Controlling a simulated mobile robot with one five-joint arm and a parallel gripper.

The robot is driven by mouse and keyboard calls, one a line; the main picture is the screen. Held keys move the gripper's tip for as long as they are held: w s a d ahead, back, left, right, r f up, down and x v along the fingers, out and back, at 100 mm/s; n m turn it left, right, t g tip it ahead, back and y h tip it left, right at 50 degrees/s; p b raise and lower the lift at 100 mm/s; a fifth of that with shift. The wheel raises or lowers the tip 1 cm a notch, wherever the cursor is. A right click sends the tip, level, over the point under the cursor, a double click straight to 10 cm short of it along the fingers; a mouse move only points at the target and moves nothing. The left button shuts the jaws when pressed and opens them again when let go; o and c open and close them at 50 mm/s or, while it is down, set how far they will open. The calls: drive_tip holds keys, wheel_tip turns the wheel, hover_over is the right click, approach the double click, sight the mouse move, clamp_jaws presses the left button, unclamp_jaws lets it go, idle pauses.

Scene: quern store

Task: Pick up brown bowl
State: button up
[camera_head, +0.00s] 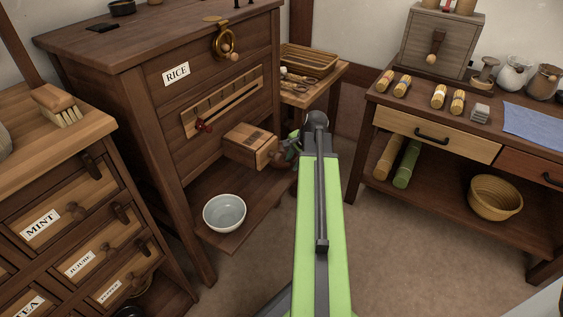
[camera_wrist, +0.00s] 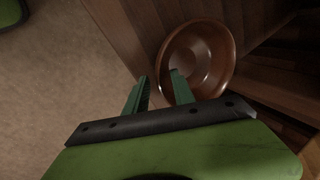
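The brown bowl (camera_wrist: 207,48) shows in the wrist view, glossy and round, its open side facing the camera. My gripper (camera_wrist: 159,76) is open, with two green fingers. The right finger overlaps the bowl's lower left part in the picture, and the left finger is outside the bowl. The near rim lies in line with the gap between them. I cannot tell if either finger touches the bowl. In the head view my gripper (camera_head: 290,147) is small and partly hidden by my arm, beside a wooden box on the rice cabinet.
A pale bowl (camera_head: 224,213) stands on the low shelf (camera_head: 262,208) of the rice cabinet (camera_head: 160,95). The wooden box (camera_head: 250,146) juts out above that shelf. A drawer chest (camera_head: 75,215) is at left, a table with a basket (camera_head: 495,198) at right. Floor between is clear.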

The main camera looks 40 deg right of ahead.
clamp_jaws()
idle(1.2)
